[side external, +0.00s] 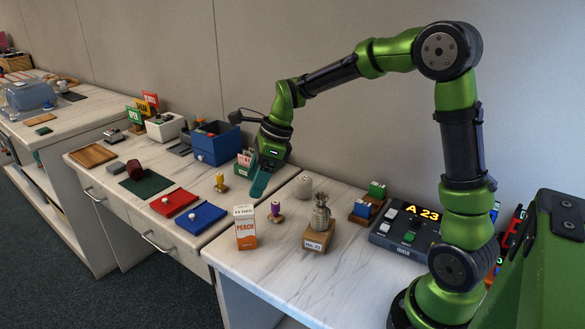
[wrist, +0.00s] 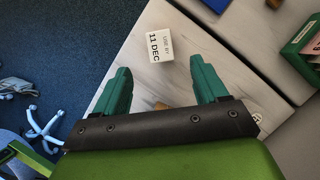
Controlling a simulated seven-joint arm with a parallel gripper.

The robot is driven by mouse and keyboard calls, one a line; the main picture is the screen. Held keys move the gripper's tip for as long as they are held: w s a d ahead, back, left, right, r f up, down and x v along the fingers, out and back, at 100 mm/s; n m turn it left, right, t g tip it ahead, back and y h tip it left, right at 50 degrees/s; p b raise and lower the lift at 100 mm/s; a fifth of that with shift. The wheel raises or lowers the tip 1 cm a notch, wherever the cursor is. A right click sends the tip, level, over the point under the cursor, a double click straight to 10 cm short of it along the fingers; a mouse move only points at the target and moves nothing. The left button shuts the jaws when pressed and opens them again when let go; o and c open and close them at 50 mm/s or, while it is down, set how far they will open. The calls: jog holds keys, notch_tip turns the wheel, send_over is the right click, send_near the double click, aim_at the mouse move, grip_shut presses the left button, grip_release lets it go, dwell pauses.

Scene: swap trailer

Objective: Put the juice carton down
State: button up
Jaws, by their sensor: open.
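The juice carton (side external: 245,228) is white and orange with "PEACH" on its side. It stands upright on the marble-topped counter near its front edge. In the wrist view the top of the carton (wrist: 160,46) reads "USE BY 11 DEC". My gripper (side external: 258,187) is behind and above the carton in the side view, with teal fingers pointing down. In the wrist view my gripper (wrist: 160,68) is open, and the carton lies just beyond the fingertips, not held. Nothing shows between the fingers except a small brown thing low down, partly hidden.
A pineapple figure on a wooden block (side external: 319,232) and a purple-topped stamp (side external: 275,212) stand near the carton. A control panel (side external: 406,233) showing "A 23" is to the right. A blue box (side external: 216,143) stands behind.

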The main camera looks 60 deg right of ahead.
jog(key=s+a+r+n+t, duration=0.2)
jog(key=s+r+n, duration=0.1)
jog(key=s+n, duration=0.7)
jog(key=s+a+r+n+t+h, duration=0.1)
jog(key=s+r+n, duration=0.3)
jog(key=s+n, duration=0.6)
jog(key=a+n+t, duration=0.1)
jog(key=n, duration=0.2)
jog(key=shift+a, duration=0.4)
